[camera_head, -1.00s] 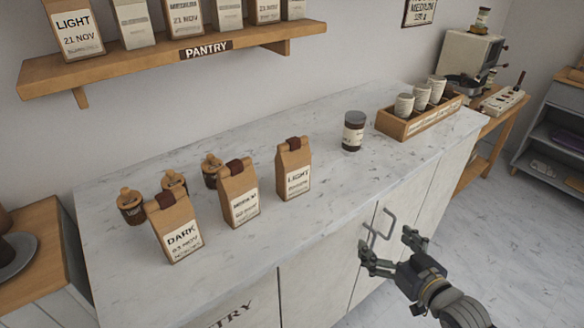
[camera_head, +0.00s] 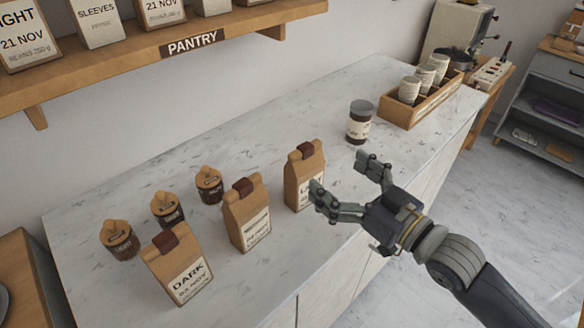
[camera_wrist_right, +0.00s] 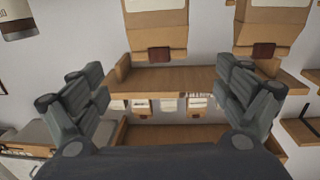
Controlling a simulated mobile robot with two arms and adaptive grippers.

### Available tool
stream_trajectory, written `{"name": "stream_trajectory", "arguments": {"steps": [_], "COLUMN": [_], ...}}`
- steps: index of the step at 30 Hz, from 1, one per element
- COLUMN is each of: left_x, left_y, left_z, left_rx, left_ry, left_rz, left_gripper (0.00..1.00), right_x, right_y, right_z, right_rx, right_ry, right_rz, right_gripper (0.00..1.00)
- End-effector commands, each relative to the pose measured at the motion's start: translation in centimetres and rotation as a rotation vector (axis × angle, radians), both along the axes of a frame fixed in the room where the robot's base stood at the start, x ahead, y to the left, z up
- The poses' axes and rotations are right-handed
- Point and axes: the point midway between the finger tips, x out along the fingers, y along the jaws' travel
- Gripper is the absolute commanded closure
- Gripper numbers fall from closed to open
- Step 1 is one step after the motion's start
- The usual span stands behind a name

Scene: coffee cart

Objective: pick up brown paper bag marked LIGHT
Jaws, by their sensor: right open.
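The brown paper bag marked LIGHT (camera_head: 303,172) stands upright on the marble counter, with a dark brown clip on its folded top. My right gripper (camera_head: 338,175) is open just right of the bag, and one finger covers part of its label. The fingers look apart from the bag, though the exact gap is hard to tell. In the right wrist view the scene looks upside down. The bag nearest the jar, apparently LIGHT (camera_wrist_right: 155,24), is at the top centre, beyond and between the open fingers (camera_wrist_right: 160,78). My left gripper is not in view.
The middle bag (camera_head: 246,213) and the DARK bag (camera_head: 178,264) stand to the left, with several small lidded jars behind them. A dark jar (camera_head: 360,122) and a wooden cup box (camera_head: 436,106) stand to the right. The pantry shelf (camera_head: 120,70) overhangs the back. Bare counter lies behind LIGHT.

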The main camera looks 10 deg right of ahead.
Motion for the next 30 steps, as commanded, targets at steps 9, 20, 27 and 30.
{"name": "stream_trajectory", "arguments": {"steps": [9, 20, 27, 30], "left_x": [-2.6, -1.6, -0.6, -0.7], "left_y": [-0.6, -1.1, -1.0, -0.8], "left_z": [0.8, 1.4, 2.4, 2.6], "left_rx": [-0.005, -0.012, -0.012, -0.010], "left_ry": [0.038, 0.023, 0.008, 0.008], "left_rz": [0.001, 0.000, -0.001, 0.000], "left_gripper": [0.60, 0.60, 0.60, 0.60], "right_x": [3.3, 5.3, 8.1, 8.8], "right_y": [1.8, 3.0, 4.5, 4.9], "right_z": [0.1, -0.2, -0.8, -1.0], "right_rx": [0.002, 0.001, 0.003, 0.001], "right_ry": [-0.001, 0.000, -0.001, 0.000], "right_rz": [-0.002, -0.001, 0.000, 0.000], "right_gripper": [0.07, 0.07, 0.07, 0.07]}}
